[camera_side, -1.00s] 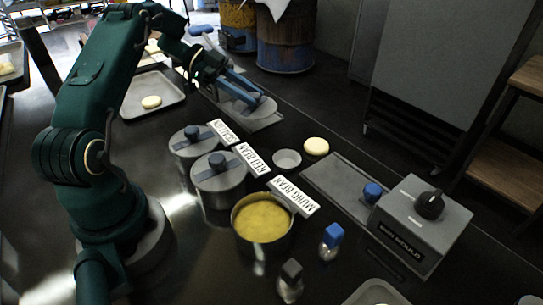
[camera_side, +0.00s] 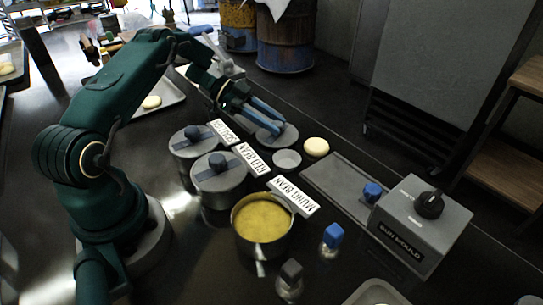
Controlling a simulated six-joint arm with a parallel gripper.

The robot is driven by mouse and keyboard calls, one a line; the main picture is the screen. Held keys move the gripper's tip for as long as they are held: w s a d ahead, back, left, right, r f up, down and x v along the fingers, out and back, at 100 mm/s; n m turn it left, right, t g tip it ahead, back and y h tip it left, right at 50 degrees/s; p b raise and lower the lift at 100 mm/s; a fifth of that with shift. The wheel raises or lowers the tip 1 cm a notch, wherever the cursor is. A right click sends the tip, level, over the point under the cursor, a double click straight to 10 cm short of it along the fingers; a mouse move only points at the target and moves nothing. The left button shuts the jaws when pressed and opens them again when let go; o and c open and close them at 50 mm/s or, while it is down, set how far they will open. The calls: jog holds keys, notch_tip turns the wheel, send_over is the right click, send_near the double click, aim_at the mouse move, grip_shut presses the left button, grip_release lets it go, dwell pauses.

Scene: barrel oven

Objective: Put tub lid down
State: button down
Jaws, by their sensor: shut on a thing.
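My gripper (camera_side: 274,125) is shut on a round grey tub lid (camera_side: 288,138), near the middle of the side view. The fingers cover part of the lid and its knob. I cannot tell whether the lid touches the counter. The open tub (camera_side: 239,237) labelled MUNG BEAN holds yellow filling and stands nearer the camera, apart from the held lid. The RED BEAN tub (camera_side: 222,193) and the SCALLION tub (camera_side: 186,151) stand beside it, each with a grey lid on.
A small grey bowl (camera_side: 287,159) and a pale dough round (camera_side: 316,147) lie just below the held lid. A flat grey plate (camera_side: 330,182) and the BUN MOULD box (camera_side: 424,226) are to the right. Two small bottles (camera_side: 331,240) (camera_side: 290,279) stand in front.

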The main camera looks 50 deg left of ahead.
jog(key=shift+f, duration=0.1)
jog(key=c, duration=0.5)
grip_release()
